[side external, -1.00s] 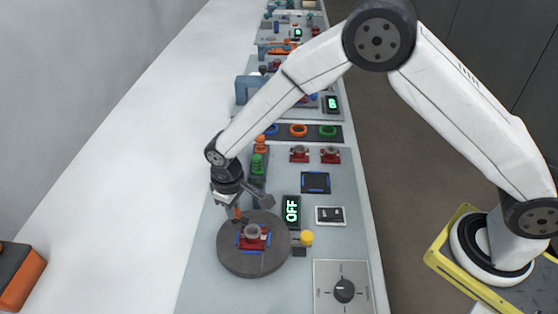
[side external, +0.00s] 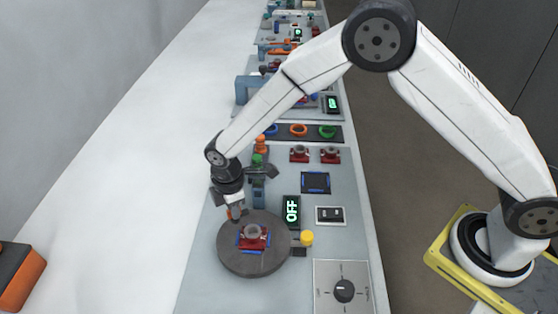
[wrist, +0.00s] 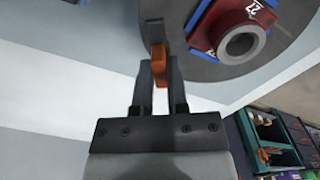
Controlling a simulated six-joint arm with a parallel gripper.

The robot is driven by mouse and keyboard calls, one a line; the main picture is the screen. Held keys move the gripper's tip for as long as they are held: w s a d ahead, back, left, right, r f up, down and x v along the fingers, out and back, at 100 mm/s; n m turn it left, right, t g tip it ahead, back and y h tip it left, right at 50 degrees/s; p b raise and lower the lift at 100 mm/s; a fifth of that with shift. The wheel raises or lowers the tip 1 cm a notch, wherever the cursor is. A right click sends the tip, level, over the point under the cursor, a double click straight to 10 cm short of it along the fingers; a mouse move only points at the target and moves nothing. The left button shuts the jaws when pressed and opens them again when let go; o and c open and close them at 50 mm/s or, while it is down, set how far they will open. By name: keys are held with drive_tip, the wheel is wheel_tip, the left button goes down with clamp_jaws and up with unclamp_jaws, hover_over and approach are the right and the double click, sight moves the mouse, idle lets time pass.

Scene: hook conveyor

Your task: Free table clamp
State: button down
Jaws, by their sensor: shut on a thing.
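The round dark grey table (side external: 262,262) stands at the front of the panel. A red part with a grey ring (side external: 254,236) sits on it between blue pieces. In the wrist view this red part (wrist: 230,18) bears white digits, and the table (wrist: 208,68) fills the top right. The table clamp's orange lever (wrist: 159,65) is at the table's edge, with a grey piece behind it. My gripper (wrist: 159,82) is shut on the orange lever, one finger on each side. In the side view my gripper (side external: 236,212) is at the table's back left edge, and the lever is mostly hidden.
A display (side external: 292,211) reads OFF, beside a black rocker switch (side external: 331,215). A yellow button (side external: 306,239) stands close to the table's right edge. A dial (side external: 344,291) is at the front right. Red parts (side external: 300,154) stand farther back. The white surface at left is clear.

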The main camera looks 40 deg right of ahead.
drive_tip(key=shift+n, duration=1.2)
drive_tip(key=c, duration=0.6)
unclamp_jaws()
drive_tip(key=shift+c, duration=0.2)
drive_tip(key=shift+r, duration=0.1)
drive_tip(key=shift+r, duration=3.85)
drive_tip(key=shift+d, duration=0.1)
